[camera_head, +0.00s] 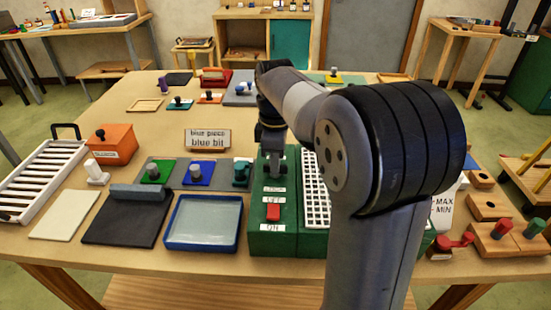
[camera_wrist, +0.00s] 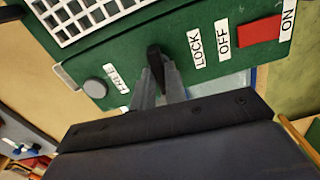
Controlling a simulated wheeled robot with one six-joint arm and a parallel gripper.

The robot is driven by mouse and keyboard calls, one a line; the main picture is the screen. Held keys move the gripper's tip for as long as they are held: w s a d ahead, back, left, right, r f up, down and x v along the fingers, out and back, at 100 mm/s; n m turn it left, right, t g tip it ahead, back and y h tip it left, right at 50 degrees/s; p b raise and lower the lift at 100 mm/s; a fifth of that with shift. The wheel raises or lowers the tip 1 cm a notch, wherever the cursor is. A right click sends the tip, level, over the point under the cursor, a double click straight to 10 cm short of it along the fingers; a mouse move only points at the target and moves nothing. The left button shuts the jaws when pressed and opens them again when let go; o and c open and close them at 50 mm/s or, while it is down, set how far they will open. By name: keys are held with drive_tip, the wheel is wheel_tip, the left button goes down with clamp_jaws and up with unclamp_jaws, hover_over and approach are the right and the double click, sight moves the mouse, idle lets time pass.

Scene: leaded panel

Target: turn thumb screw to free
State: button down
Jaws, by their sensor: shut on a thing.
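The green machine box (camera_head: 262,243) stands at the middle front of the table. In the wrist view its green top (camera_wrist: 135,52) carries a LOCK label (camera_wrist: 195,48), an OFF label (camera_wrist: 223,36), a red switch (camera_wrist: 260,31) and an ON label (camera_wrist: 288,24). The thumb screw (camera_wrist: 154,55) shows as a dark upright piece between the LOCK label and a smaller white label (camera_wrist: 117,79), whose word I cannot read surely. My gripper (camera_wrist: 161,78) is shut on the thumb screw, from above. In the head view my gripper (camera_head: 271,163) hides the screw.
A white grid (camera_head: 316,190) covers the box's right part. A grey round knob (camera_wrist: 95,88) stands near the small label. A blue-rimmed tray (camera_head: 203,246) lies left of the box. Coloured plates with knobs, including a green one (camera_head: 152,180), stand behind the tray.

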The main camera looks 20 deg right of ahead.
drive_tip(key=m+p, duration=0.2)
drive_tip(key=m, duration=0.2)
drive_tip(key=shift+r, duration=0.15)
drive_tip(key=m+p, duration=0.2)
drive_tip(key=m, duration=0.2)
drive_tip(key=shift+m, duration=0.3)
drive_tip(key=m+p, duration=0.2)
drive_tip(key=m, duration=0.2)
drive_tip(key=shift+m+p, duration=0.4)
drive_tip(key=shift+m, duration=1.7)
drive_tip(key=c, duration=1.4)
unclamp_jaws()
drive_tip(key=shift+c, duration=0.2)
wheel_tip(320, 180, up, 11)
drive_tip(key=shift+f, duration=0.2)
